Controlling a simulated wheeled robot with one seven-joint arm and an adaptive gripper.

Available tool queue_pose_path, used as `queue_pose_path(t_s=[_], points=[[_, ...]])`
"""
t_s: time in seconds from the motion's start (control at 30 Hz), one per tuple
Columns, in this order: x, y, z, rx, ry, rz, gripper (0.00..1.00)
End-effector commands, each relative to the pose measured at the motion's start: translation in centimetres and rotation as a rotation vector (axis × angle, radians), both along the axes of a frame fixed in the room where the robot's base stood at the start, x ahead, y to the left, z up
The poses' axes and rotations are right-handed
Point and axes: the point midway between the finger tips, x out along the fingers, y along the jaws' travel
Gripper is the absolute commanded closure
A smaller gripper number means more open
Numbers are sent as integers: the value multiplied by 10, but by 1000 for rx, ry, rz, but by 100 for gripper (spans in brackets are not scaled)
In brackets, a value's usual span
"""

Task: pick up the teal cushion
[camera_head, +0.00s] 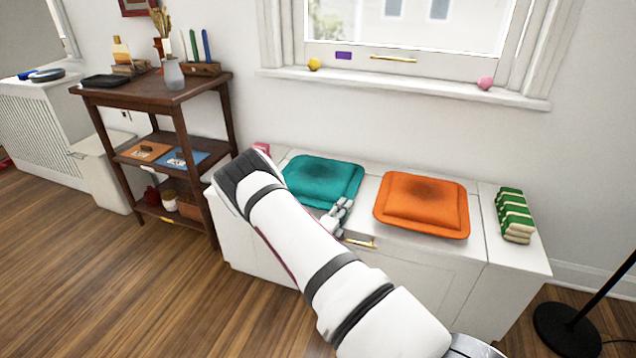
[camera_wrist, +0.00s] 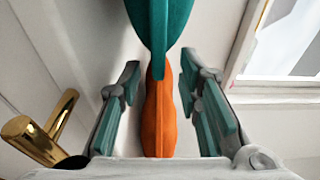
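The teal cushion (camera_head: 322,180) lies flat on the left part of the white bench top. In the wrist view the teal cushion (camera_wrist: 160,22) shows edge-on at the top, tapering to a narrow tip. My gripper (camera_head: 341,207) is at the cushion's right front corner, by the bench's front edge. In the wrist view the two fingers of my gripper (camera_wrist: 159,62) are apart, one on each side of the cushion's tip. No grip shows. Whether either finger touches the cushion I cannot tell. My arm crosses in front of the cushion's left front side.
An orange cushion (camera_head: 422,204) lies close on the right; it also shows between the fingers in the wrist view (camera_wrist: 157,120). Green and cream stacked items (camera_head: 514,214) stand at the bench's right end. A gold handle (camera_wrist: 42,132) is beside my gripper. A window sill (camera_head: 400,86) is behind.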

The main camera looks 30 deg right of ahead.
Motion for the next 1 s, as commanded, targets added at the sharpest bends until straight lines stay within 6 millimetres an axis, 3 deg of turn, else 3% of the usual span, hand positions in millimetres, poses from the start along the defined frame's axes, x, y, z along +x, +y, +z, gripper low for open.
queue_pose_path(t_s=[0.3,0.63,0.67,0.8,1.0], points=[[20,-37,-3,2,-2,-3,68],[24,-44,-1,1,0,-2,68],[24,-44,-1,1,0,-2,71],[23,-44,-1,1,0,-2,100],[24,-44,0,0,-4,-2,100]])
